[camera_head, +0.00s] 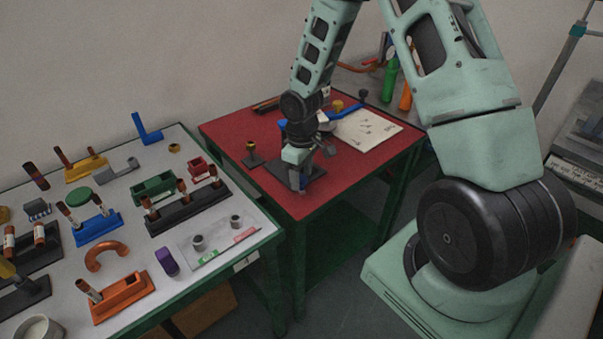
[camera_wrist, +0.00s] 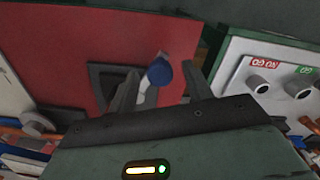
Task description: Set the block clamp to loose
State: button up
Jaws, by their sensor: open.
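My gripper (camera_head: 299,184) points down over the front part of the red table top (camera_head: 338,172). In the wrist view my gripper (camera_wrist: 160,92) has its two dark fingers apart, and a blue round knob (camera_wrist: 159,72) on a pale stem shows between them. I cannot tell whether the fingers touch it. A dark plate (camera_wrist: 100,76) lies on the red surface behind the fingers. I take the knob and plate as parts of the block clamp, but its setting cannot be read. In the head view, my gripper and wrist hide much of this spot.
A paper sheet (camera_head: 367,130) lies at the red table's right side, and a small black stand (camera_head: 252,154) with a yellowish top is at its left. The white table (camera_head: 235,205) at left holds several coloured racks and parts, including a grey panel (camera_head: 219,243) with two knobs.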

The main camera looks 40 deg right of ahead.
grip_shut()
jog(key=shift+a, duration=0.15)
jog(key=a+m, duration=0.1)
jog(key=w+m, duration=0.1)
jog(key=m, duration=0.1)
jog(key=shift+w+a+b, duration=0.15)
jog(key=shift+a+b, duration=0.25)
jog(key=w+a+m, duration=0.1)
jog(key=m, duration=0.2)
jog(key=shift+w+a, duration=0.2)
jog(key=w+m, duration=0.1)
jog(key=w+a+m, duration=0.1)
jog(key=m, duration=0.1)
jog(key=shift+w, duration=0.1)
jog(key=shift+w+a+m, duration=0.15)
jog(key=shift+w+m, duration=0.5)
jog(key=shift+m, duration=0.35)
jog(key=shift+w+a+m, duration=0.1)
jog(key=shift+w+m, duration=0.5)
jog(key=shift+m, duration=0.4)
jog(key=shift+w+r, duration=0.1)
